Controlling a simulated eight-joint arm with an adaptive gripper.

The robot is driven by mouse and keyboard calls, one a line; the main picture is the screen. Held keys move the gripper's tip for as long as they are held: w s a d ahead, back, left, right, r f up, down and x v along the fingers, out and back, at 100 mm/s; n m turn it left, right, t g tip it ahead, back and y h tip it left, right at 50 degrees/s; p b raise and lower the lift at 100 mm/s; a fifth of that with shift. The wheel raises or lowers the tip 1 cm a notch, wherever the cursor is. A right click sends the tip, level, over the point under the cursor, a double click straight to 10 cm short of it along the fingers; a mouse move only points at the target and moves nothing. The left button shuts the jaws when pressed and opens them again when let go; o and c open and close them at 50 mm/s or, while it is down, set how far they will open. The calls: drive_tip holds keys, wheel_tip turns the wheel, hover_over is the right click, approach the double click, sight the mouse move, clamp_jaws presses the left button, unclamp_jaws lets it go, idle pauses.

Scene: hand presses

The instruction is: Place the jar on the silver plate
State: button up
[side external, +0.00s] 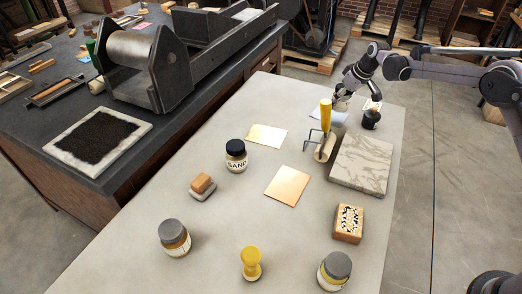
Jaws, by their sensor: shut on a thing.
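My gripper (346,91) is at the far end of the grey table, shut on a small pale jar-like thing (341,103). The gripper and a yellow-handled tool hide part of it, so its shape and label are unclear. The silver plate (328,116) is a thin bluish-grey sheet lying flat, just below the held thing in the picture and partly hidden by the yellow handle. I cannot tell whether the held thing touches the plate.
The yellow-handled tool (325,117) stands in front of the plate. A small black-topped object (371,118) and marble slab (359,164) are right. A SAND jar (236,156), gold plate (266,136), copper plate (287,186) and two grey-lidded jars (174,238) (334,271) stand nearer.

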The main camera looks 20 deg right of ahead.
sight(339, 108)
drive_tip(key=shift+f, duration=1.75)
drive_tip(key=shift+f, duration=0.1)
drive_tip(key=o, duration=1.4)
drive_tip(key=shift+c, duration=0.2)
